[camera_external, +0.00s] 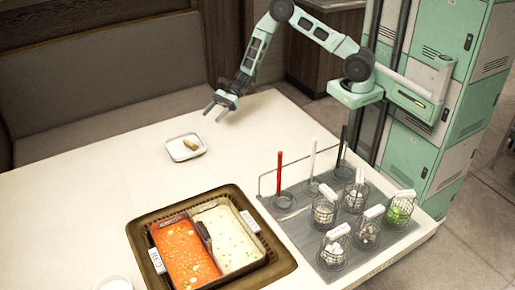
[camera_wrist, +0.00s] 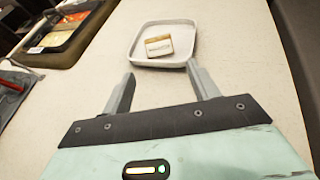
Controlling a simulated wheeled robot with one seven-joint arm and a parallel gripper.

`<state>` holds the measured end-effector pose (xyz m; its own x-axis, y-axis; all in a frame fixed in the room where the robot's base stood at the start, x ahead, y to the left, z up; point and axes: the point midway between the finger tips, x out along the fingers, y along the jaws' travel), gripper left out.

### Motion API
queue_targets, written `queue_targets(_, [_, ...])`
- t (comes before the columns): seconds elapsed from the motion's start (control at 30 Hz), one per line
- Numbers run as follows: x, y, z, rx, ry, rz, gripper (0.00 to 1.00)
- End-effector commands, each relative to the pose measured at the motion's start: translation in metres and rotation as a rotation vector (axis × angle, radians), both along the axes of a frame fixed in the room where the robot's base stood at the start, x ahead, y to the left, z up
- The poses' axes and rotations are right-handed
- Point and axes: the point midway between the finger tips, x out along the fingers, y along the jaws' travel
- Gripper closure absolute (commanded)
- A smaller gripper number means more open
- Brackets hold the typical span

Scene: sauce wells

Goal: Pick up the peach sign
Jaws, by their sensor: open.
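The peach sign, a small tan and cream block, lies on a white square dish. In the external view the sign (camera_external: 190,144) is on the dish (camera_external: 178,155) at the back middle of the table. In the wrist view the sign (camera_wrist: 158,45) sits inside the dish's raised rim (camera_wrist: 186,24), its pale face with a label-like patch toward me. My gripper (camera_external: 215,113) is open and empty, up and to the right of the dish in the external view. In the wrist view my fingers (camera_wrist: 160,72) are spread just below the dish in the picture, apart from the sign.
A brown-framed pot (camera_external: 152,217) with red and white soups stands at the front; its edge also shows in the wrist view (camera_wrist: 60,45). A grey rack (camera_external: 300,225) with several wire baskets and upright sticks is at the right. The table around the dish is clear.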

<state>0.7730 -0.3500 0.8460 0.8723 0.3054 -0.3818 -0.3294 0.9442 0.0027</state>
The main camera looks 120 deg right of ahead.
Motion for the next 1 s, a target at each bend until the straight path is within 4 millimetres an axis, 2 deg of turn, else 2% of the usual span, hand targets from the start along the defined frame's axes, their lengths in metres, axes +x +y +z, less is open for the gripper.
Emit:
queue_targets(0.1, [0.023,0.011,-0.008,0.001,-0.002,0.006,0.40])
queue_targets(0.4, [0.075,0.030,-0.032,-0.001,0.000,0.008,0.40])
queue_targets(0.77, [0.102,0.041,-0.044,-0.001,0.001,0.008,0.40])
queue_targets(1.0, [0.131,0.051,-0.058,-0.003,0.000,0.008,0.40])
